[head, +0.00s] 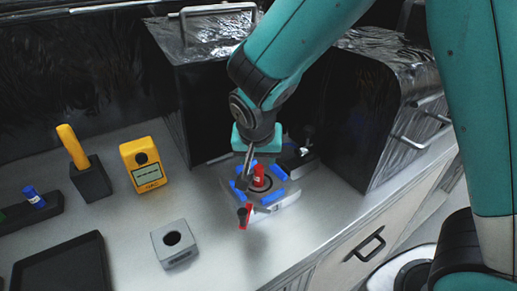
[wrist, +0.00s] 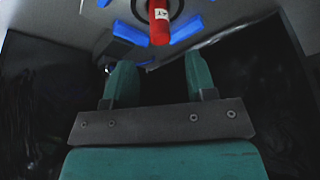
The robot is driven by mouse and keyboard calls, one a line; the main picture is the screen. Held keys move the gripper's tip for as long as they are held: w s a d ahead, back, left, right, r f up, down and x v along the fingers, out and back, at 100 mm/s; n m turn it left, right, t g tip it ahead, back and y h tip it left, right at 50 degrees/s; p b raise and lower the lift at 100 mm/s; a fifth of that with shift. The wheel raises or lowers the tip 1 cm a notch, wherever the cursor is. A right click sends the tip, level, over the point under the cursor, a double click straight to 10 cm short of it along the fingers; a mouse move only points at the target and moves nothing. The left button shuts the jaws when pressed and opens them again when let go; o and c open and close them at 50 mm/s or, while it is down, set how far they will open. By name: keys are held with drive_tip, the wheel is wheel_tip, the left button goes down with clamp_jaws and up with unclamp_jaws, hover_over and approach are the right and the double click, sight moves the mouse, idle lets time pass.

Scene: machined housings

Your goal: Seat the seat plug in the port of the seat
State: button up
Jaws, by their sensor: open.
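The seat plug (head: 258,176) is a red cylinder, upright at the middle of the seat. The seat (head: 283,204) is a pale housing with blue pads around a dark round port. In the wrist view the red plug (wrist: 161,22) carries a white label, partly legible as "AT", and stands over the dark port ring (wrist: 178,8). How deep it sits I cannot tell. My gripper (wrist: 160,72) is open, with nothing between its teal fingers; the plug lies beyond the fingertips. In the head view my gripper (head: 246,171) is just above the seat and partly hides it.
A small red piece with a dark knob (head: 244,215) is at the seat's front left. A grey block with a round hole (head: 174,243), a yellow device (head: 143,166) and a black tray (head: 66,266) are to the left. Dark metal boxes (head: 375,120) stand close behind and right.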

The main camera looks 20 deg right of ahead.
drive_tip(key=s+a+r+n+g+y, duration=0.1)
drive_tip(key=s+r+n+y, duration=0.1)
drive_tip(key=s, duration=0.5)
drive_tip(key=s+a+r+n+g+y, duration=0.1)
drive_tip(key=s+r+n+y, duration=0.1)
drive_tip(key=s+r+n, duration=0.3)
drive_tip(key=s+a+r+n+g+y, duration=0.1)
drive_tip(key=s+r+n+g+y, duration=0.1)
drive_tip(key=s+n, duration=0.3)
drive_tip(key=s+r, duration=0.1)
drive_tip(key=s, duration=0.3)
drive_tip(key=shift+s+r, duration=0.2)
drive_tip(key=shift+r, duration=0.2)
drive_tip(key=shift+b, duration=0.3)
wheel_tip(320, 180, down, 4)
drive_tip(key=b, duration=0.4)
drive_tip(key=shift+f, duration=0.25)
